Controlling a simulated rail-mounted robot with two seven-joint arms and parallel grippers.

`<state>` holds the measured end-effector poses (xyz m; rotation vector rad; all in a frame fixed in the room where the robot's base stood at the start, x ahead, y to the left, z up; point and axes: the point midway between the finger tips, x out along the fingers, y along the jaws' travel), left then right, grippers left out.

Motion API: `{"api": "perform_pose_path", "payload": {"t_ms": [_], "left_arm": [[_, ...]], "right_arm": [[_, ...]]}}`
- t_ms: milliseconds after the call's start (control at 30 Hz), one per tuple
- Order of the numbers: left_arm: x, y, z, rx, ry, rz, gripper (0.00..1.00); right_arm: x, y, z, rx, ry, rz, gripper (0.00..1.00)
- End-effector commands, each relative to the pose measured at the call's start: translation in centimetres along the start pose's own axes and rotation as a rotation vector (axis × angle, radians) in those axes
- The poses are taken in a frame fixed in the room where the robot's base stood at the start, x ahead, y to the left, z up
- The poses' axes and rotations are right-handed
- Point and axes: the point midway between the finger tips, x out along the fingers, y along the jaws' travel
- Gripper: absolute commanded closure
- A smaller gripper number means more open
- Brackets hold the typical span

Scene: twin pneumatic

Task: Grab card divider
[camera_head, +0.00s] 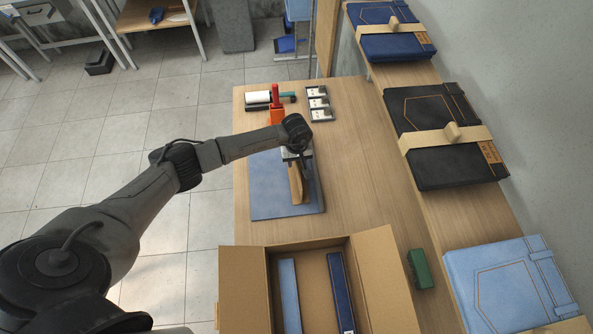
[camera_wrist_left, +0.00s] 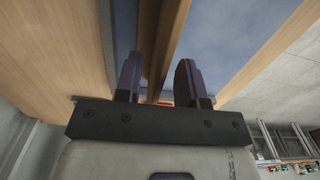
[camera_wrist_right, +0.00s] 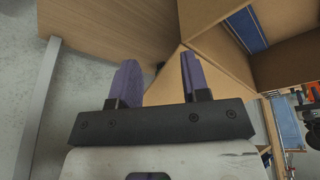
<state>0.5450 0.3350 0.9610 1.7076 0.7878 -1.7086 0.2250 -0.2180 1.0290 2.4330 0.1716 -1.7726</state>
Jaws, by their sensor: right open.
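A narrow tan board (camera_head: 296,184), seemingly the card divider, is on the blue mat (camera_head: 265,190) on the table. My left gripper (camera_head: 297,155) is directly above the board, pointing down. In the left wrist view, a tan strip (camera_wrist_left: 165,40) runs between the two spread fingers of my left gripper (camera_wrist_left: 158,78). A gap shows beside the right finger, and contact with the left finger cannot be told. My right gripper (camera_wrist_right: 158,80) shows only in its own wrist view, open and empty, near the cardboard box (camera_wrist_right: 205,75).
The open cardboard box (camera_head: 240,280) at the table's front holds a light blue item (camera_head: 289,295) and a dark blue item (camera_head: 341,290). A green block (camera_head: 420,269) is beside it. An orange-red tool (camera_head: 276,105) and small black trays (camera_head: 318,103) are behind the mat.

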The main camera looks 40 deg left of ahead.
Motion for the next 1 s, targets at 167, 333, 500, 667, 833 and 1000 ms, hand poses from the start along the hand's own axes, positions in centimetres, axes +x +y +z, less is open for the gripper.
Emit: {"api": "perform_pose_path", "payload": {"t_ms": [167,333,500,667,833,1000], "left_arm": [[-0.01,0.01,-0.03,0.000,0.000,0.001,0.64],[0.00,0.00,-0.02,0.000,0.000,0.000,0.77],[-0.01,0.01,-0.01,0.000,0.000,0.001,0.94],[0.00,0.00,-0.01,0.000,0.000,0.000,1.00],[-0.01,0.00,-0.01,0.000,0.000,0.000,1.00],[-0.02,0.01,-0.02,0.000,0.000,0.001,1.00]], "right_arm": [[-0.03,0.01,-0.03,-0.001,0.000,0.000,0.57],[-0.03,0.00,-0.03,-0.001,0.001,0.000,0.57],[-0.03,0.00,-0.04,-0.001,0.001,0.000,0.57],[-0.03,0.00,-0.04,-0.001,0.001,0.000,0.57],[-0.04,-0.01,-0.05,-0.001,0.001,0.000,0.57],[-0.04,-0.01,-0.05,0.000,0.001,0.000,0.57]]}}
